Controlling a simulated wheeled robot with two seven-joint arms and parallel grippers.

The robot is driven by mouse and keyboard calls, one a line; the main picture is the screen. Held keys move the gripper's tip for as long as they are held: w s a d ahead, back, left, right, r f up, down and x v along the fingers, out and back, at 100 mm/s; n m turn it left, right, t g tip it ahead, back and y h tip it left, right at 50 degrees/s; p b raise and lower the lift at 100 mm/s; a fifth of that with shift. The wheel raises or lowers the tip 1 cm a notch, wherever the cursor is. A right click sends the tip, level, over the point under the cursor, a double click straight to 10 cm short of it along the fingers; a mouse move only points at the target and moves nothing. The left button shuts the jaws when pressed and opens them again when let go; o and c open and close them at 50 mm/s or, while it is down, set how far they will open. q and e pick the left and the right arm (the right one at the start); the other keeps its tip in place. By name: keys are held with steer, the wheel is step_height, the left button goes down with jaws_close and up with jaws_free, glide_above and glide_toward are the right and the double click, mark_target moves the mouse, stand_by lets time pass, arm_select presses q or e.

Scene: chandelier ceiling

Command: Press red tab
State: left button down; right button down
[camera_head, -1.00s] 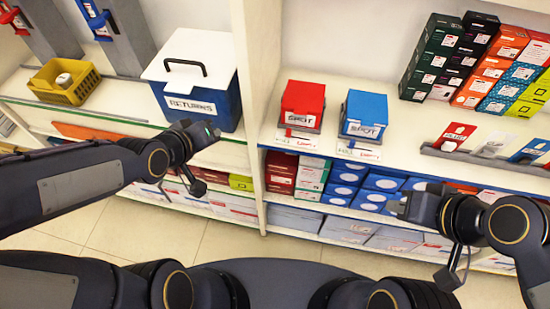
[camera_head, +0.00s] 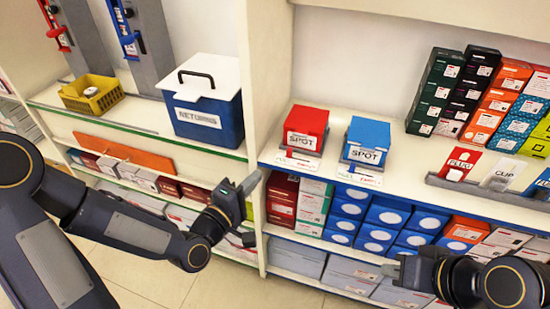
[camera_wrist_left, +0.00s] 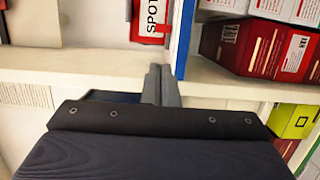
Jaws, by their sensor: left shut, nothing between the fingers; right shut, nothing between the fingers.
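The red SPOT box (camera_head: 306,121) stands on the middle shelf, with a white pull label (camera_head: 297,163) at its front. A small red tab (camera_head: 289,153) shows at that label; it is too small to make out well. In the left wrist view the red box (camera_wrist_left: 150,32) appears at the top, above the fingers. My left gripper (camera_head: 251,183) is shut and empty, in front of the shelf edge, left of and below the red box; its fingers also show in the left wrist view (camera_wrist_left: 161,85). My right gripper (camera_head: 391,269) is shut and empty, low at the right.
A blue SPOT box (camera_head: 367,141) stands right of the red one. A white divider (camera_head: 262,90) separates them from the blue returns bin (camera_head: 207,110). A tray with a red PLUG card (camera_head: 460,165) is at the right. Boxes fill the shelves below.

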mark_target(289, 153)
arm_select(q)
steer(key=x, duration=1)
arm_select(e)
steer(key=shift+r, duration=0.25)
arm_select(q)
steer(key=shift+d, duration=0.1)
arm_select(e)
steer(key=shift+f, duration=0.1)
